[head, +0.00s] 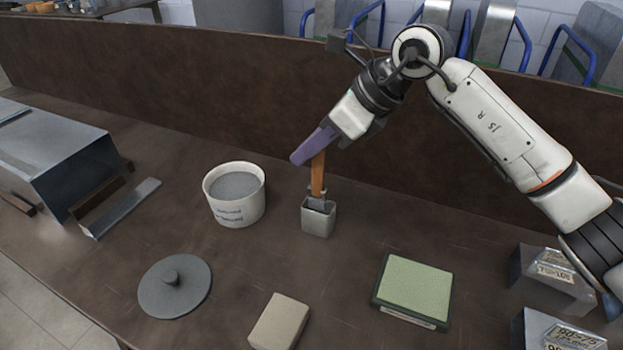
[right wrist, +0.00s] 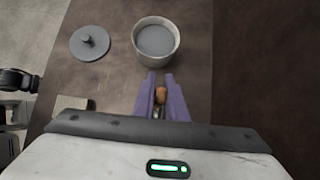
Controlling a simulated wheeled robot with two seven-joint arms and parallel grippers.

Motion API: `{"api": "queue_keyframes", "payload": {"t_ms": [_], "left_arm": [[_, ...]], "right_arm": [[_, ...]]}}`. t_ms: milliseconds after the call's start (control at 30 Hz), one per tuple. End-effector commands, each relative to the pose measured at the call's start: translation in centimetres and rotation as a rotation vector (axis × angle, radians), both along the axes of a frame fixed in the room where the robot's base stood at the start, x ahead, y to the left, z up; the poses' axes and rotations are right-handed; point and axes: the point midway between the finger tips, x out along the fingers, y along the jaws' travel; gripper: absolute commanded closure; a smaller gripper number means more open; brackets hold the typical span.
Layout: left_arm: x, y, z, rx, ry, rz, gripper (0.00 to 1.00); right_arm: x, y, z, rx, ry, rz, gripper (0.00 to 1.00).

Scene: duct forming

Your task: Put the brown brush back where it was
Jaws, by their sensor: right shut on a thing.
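The brown brush (head: 318,172) stands upright with its lower end in a small square grey holder (head: 319,219) on the table. My right gripper (head: 306,157), with purple fingers, is shut on the upper part of the brush handle. In the right wrist view the brush's rounded handle end (right wrist: 160,95) shows between the two purple fingers (right wrist: 161,88). The brush's bristles are hidden inside the holder. I cannot tell whether the brush rests on the holder's bottom.
A white tub (head: 235,206) of grey material stands left of the holder. A round grey lid (head: 175,286), a beige block (head: 280,323) and a green pad (head: 416,289) lie in front. Metal blocks (head: 552,276) sit at right, sheet metal (head: 55,150) at left. A brown wall (head: 240,85) runs behind.

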Motion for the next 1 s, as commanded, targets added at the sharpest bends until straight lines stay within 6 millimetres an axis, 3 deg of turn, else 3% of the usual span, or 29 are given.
{"api": "queue_keyframes", "payload": {"t_ms": [433, 800, 833, 900, 933, 1000], "left_arm": [[-0.2, -0.1, 0.3, -0.003, 0.001, 0.0, 0.61], [0.2, 0.0, 0.1, -0.002, -0.008, 0.0, 0.61], [0.3, 0.0, 0.2, -0.003, -0.009, 0.0, 0.61], [0.4, 0.0, 0.4, -0.001, -0.01, 0.0, 0.61], [0.4, 0.0, 0.4, -0.001, -0.01, 0.0, 0.61], [0.4, 0.0, 0.4, -0.002, -0.011, 0.0, 0.61]], "right_arm": [[0.0, 0.0, -5.0, 0.0, 0.002, -0.001, 1.0], [0.0, 0.0, -5.7, -0.001, -0.001, -0.001, 1.0], [0.0, 0.0, -5.7, -0.001, -0.001, -0.001, 0.87], [0.0, 0.0, -5.6, -0.001, -0.001, -0.001, 0.75], [0.0, 0.0, -5.6, -0.001, -0.001, -0.001, 0.7], [0.0, 0.0, -5.6, -0.001, -0.001, -0.001, 0.7]]}}
